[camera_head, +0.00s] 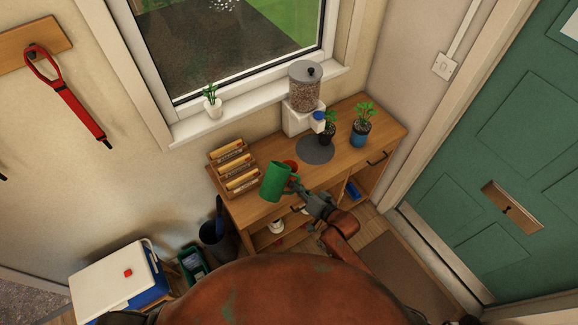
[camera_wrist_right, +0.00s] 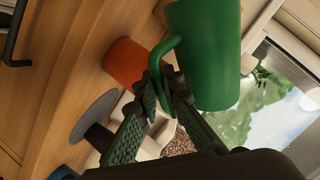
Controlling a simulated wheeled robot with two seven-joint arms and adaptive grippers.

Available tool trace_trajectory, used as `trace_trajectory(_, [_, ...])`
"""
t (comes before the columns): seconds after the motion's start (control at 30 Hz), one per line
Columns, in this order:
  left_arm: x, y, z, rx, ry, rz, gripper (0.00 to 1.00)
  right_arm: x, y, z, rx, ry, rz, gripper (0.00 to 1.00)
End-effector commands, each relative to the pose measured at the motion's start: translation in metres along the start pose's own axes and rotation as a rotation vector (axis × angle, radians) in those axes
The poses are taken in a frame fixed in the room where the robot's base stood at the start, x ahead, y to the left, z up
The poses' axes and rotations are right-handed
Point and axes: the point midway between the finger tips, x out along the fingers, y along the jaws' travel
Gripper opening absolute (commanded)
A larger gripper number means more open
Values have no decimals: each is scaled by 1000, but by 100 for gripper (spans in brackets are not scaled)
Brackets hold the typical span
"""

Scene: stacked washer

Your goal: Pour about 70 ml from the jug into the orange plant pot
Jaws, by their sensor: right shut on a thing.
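The green jug (camera_head: 275,182) is above the front of the wooden desk in the head view. My right gripper (camera_head: 296,188) is shut on its handle, which also shows in the right wrist view (camera_wrist_right: 157,72). The jug's body (camera_wrist_right: 207,55) is beside the fingers (camera_wrist_right: 165,98). The orange plant pot (camera_head: 291,164) is partly hidden behind the jug in the head view. In the wrist view the orange pot (camera_wrist_right: 132,64) is beyond the handle, apart from the fingers. I cannot tell the jug's exact tilt, and no liquid or stream shows. My left gripper is not in view.
A grey round mat (camera_head: 314,150) lies behind the orange pot. A wooden organizer (camera_head: 233,165) stands left of the jug.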

Motion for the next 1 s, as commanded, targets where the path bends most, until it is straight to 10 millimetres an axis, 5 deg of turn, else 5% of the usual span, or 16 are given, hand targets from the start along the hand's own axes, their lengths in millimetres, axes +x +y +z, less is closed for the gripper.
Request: trace_trajectory(1.0, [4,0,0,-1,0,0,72,-5,-11,6,371,-179,-14,0])
